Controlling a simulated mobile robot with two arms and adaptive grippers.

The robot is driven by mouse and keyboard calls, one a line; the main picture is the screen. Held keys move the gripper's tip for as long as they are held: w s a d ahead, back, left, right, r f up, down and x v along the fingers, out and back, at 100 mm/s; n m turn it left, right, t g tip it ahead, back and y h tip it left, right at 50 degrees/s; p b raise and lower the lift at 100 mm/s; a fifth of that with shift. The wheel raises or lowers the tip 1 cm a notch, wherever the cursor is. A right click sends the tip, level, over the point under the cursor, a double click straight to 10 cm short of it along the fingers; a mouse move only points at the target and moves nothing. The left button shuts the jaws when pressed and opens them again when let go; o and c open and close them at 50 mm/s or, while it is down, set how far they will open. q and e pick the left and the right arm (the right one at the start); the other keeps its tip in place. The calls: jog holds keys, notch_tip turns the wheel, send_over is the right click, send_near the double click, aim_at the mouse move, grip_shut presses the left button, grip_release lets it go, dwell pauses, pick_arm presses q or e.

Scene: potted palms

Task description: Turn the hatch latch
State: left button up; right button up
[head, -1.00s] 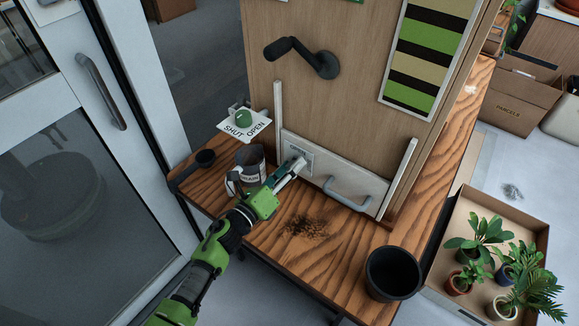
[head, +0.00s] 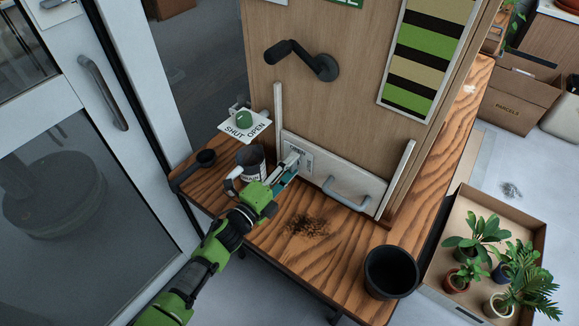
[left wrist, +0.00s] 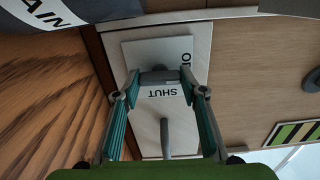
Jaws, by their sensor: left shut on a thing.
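The hatch (head: 318,178) is a pale panel with a grey bar handle (head: 348,194), low on the wooden board. The latch plate (head: 306,163) is at its left part. In the left wrist view the plate (left wrist: 158,100) reads "SHUT", with part of a second word at its upper right. My left gripper (head: 290,168) reaches the plate from the lower left. In the left wrist view its fingers (left wrist: 160,88) are shut on the dark grey latch (left wrist: 158,76). The fingers hide part of the latch in the head view. My right gripper is not in view.
A green knob (head: 243,118) on another "SHUT OPEN" plate stands left of the board. A labelled mug (head: 250,161), a black scoop (head: 193,166), spilled soil (head: 306,226) and a black pot (head: 391,272) are on the wooden bench (head: 300,262). A tray (head: 458,215) of potted plants stands at right.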

pick_arm(q)
jog(key=shift+n, duration=0.3)
jog(key=o, duration=1.1)
jog(key=shift+o, duration=0.2)
jog(key=v, duration=1.2)
